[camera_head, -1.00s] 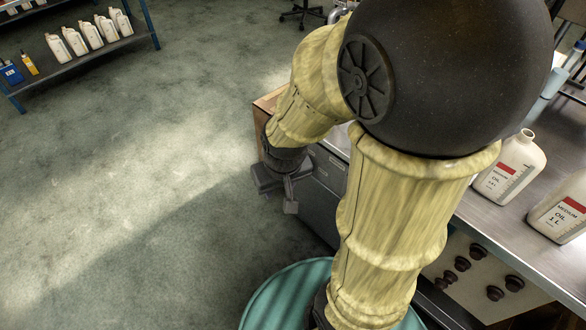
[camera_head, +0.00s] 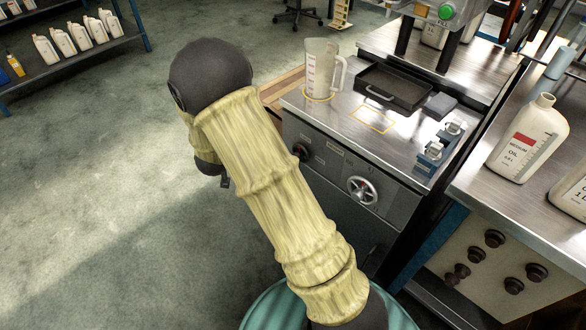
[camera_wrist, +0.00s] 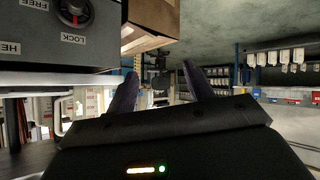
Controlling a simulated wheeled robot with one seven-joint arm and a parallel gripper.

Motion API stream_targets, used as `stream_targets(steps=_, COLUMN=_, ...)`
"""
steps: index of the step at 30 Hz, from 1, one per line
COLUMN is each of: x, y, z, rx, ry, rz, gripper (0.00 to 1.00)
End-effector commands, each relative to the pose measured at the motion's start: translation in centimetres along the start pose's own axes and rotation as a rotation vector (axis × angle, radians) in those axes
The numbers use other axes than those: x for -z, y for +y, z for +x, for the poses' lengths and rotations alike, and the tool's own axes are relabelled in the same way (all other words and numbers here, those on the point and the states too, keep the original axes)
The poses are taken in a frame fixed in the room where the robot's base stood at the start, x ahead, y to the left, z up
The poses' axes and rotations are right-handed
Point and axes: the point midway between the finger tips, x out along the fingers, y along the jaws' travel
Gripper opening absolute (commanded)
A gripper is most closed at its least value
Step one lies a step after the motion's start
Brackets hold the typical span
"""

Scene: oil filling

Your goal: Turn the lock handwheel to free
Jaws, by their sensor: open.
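The lock handwheel (camera_head: 301,152) is a dark knob on the front of the grey cabinet (camera_head: 325,172), near its left corner. It also shows at the upper left of the wrist view (camera_wrist: 73,8), cut by the frame edge. FREE and LOCK labels appear upside down there, and a red mark on the knob faces LOCK. My gripper (camera_wrist: 161,88) is open, with nothing between its fingers, and apart from the knob. In the head view only a dark part of it (camera_head: 224,181) shows beside my arm, left of the cabinet.
A spoked metal handwheel (camera_head: 362,190) sits right of the knob. On the cabinet top are a clear jug (camera_head: 321,70), a dark tray (camera_head: 394,88) and a blue fixture (camera_head: 438,148). Oil bottles (camera_head: 528,140) stand on the right bench. The floor (camera_head: 110,190) at left is clear.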

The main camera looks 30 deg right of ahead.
Motion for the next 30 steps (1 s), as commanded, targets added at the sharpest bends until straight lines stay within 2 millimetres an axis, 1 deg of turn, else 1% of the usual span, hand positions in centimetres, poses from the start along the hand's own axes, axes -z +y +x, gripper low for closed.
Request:
stream_targets(steps=1, x=-2.2, y=-0.6, z=2.3, rx=-0.072, ry=0.029, rz=-0.017, gripper=0.52)
stream_targets(steps=3, x=-3.8, y=-0.6, z=4.2, rx=-0.183, ry=0.070, rz=-0.041, gripper=0.52)
stream_targets(steps=5, x=-5.5, y=-0.5, z=5.5, rx=-0.285, ry=0.100, rz=-0.068, gripper=0.52)
stream_targets(steps=6, x=-6.7, y=-0.3, z=6.2, rx=-0.356, ry=0.117, rz=-0.089, gripper=0.52)
stream_targets(steps=10, x=-11.0, y=0.1, z=7.4, rx=-0.592, ry=0.157, rz=-0.170, gripper=0.52)
stream_targets(steps=12, x=-13.1, y=0.3, z=7.4, rx=-0.705, ry=0.167, rz=-0.214, gripper=0.52)
stream_targets(steps=15, x=-15.1, y=0.5, z=7.0, rx=-0.825, ry=0.171, rz=-0.260, gripper=0.52)
stream_targets(steps=19, x=-16.0, y=0.8, z=6.5, rx=-0.895, ry=0.170, rz=-0.286, gripper=0.52)
stream_targets(steps=30, x=-15.9, y=1.0, z=6.6, rx=-0.898, ry=0.169, rz=-0.286, gripper=0.52)
